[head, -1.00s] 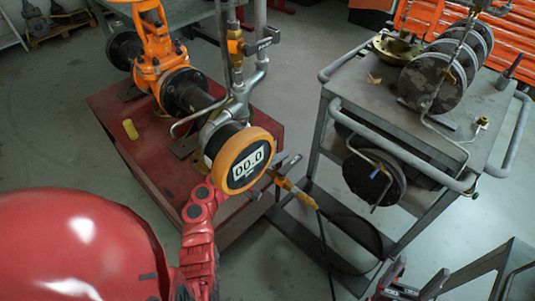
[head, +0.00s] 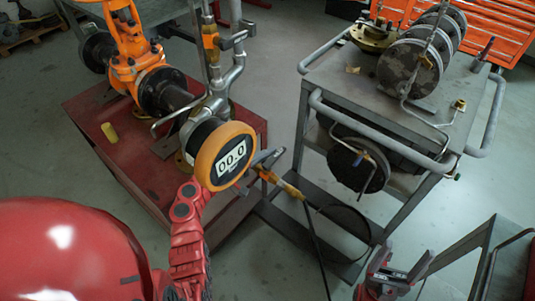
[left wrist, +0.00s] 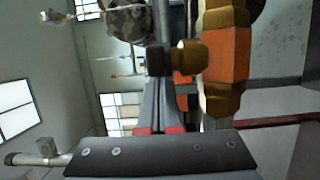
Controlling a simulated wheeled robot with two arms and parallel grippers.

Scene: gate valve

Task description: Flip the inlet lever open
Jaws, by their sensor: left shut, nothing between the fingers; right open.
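The orange-rimmed gauge (head: 226,156) reads 00.0 on the pipework. Below and right of it is a brass-and-orange valve (head: 268,176) with a hose; a grey lever-like piece (head: 272,156) shows beside it. My left arm reaches up to the gauge, which hides most of the left gripper in the head view. In the left wrist view my left gripper (left wrist: 160,88) is shut and empty. Its fingers point at a dark block (left wrist: 158,60) on a brass stem beside the orange valve body (left wrist: 228,55). Contact is unclear. My right gripper (head: 404,264) is open and empty at the lower right.
An upper valve (head: 211,45) with a grey handle stands above the gauge. The pipework sits on a red stand (head: 125,160). A grey cart (head: 375,95) carrying several flanged discs stands to the right. The floor between stand and cart is narrow.

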